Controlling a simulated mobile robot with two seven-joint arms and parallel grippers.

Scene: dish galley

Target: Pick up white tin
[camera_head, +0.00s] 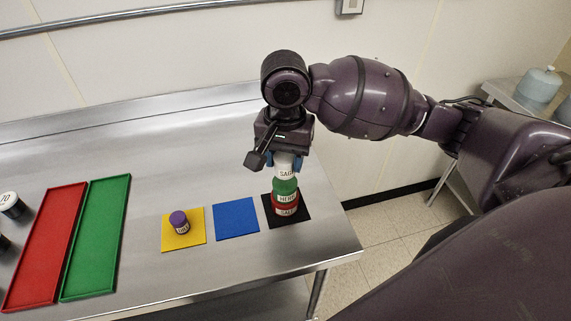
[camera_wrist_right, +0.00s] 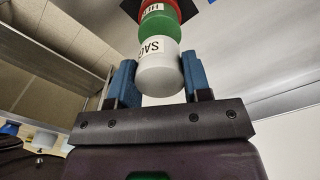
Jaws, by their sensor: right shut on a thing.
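The white tin (camera_head: 286,171), labelled SAGE, is at the top of a stack of tins. My right gripper (camera_head: 285,160) is shut on it from above, with blue fingers on both sides. The white tin also shows between the fingers in the right wrist view (camera_wrist_right: 159,72). Below it are a green tin (camera_head: 285,188) and a red tin (camera_head: 286,206), on a black mat (camera_head: 272,217). I cannot tell whether the white tin still touches the green tin. My left gripper is not in view.
A blue mat (camera_head: 236,219) and a yellow mat (camera_head: 198,237) bearing a purple-topped tin (camera_head: 180,222) lie left of the stack. A green tray (camera_head: 98,240) and a red tray (camera_head: 45,245) lie farther left. The steel table's right edge (camera_head: 345,215) is near the stack.

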